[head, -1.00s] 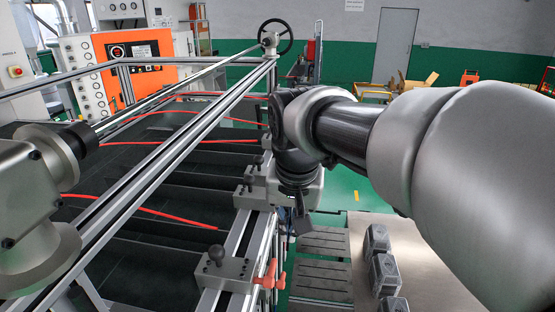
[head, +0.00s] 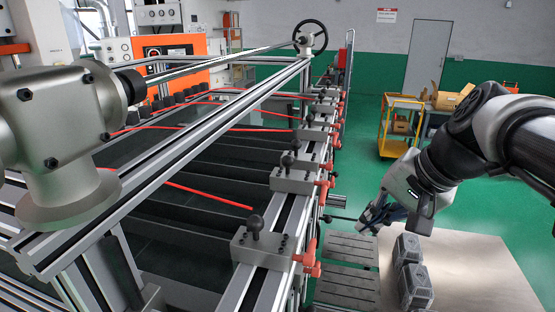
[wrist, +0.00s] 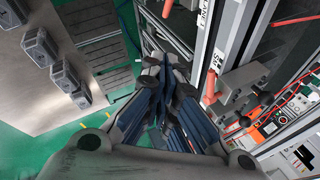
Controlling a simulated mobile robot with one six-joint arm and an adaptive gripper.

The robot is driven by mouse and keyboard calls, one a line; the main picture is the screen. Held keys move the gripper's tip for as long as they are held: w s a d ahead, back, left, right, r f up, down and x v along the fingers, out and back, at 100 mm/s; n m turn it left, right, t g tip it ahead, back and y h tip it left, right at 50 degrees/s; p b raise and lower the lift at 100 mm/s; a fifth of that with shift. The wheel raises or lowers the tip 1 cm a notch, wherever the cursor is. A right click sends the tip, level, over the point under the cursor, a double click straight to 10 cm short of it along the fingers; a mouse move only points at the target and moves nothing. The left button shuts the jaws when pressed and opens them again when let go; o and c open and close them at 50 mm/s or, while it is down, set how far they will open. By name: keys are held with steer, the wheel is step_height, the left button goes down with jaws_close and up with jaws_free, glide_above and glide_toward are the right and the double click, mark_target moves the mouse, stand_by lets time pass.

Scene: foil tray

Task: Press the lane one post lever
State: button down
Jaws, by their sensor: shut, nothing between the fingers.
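A row of grey post blocks with black ball-topped levers runs along the rail beside the machine. The nearest block has a black ball lever (head: 256,224) on top and a red handle (head: 308,258) on its right side. I cannot tell which block is lane one. My gripper (head: 366,219) is to the right of the rail, apart from the blocks, with its fingers pointing left. In the wrist view my gripper (wrist: 166,72) is shut and empty. A red handle (wrist: 210,86) and a black ball lever (wrist: 222,84) show to the right of its fingertips.
Grey slotted plates (head: 349,250) lie below my gripper. A yellow cart (head: 400,118) stands on the green floor behind. Frame bars (head: 190,135) cross over the dark lanes at left.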

mark_target(317, 268)
steer(key=s+a+b+x, duration=0.1)
steer(key=s+a+x, duration=0.1)
steer(key=x, duration=1)
steer(key=shift+w+f, duration=0.2)
steer(key=shift+f, duration=0.35)
steer(key=shift+p, duration=0.55)
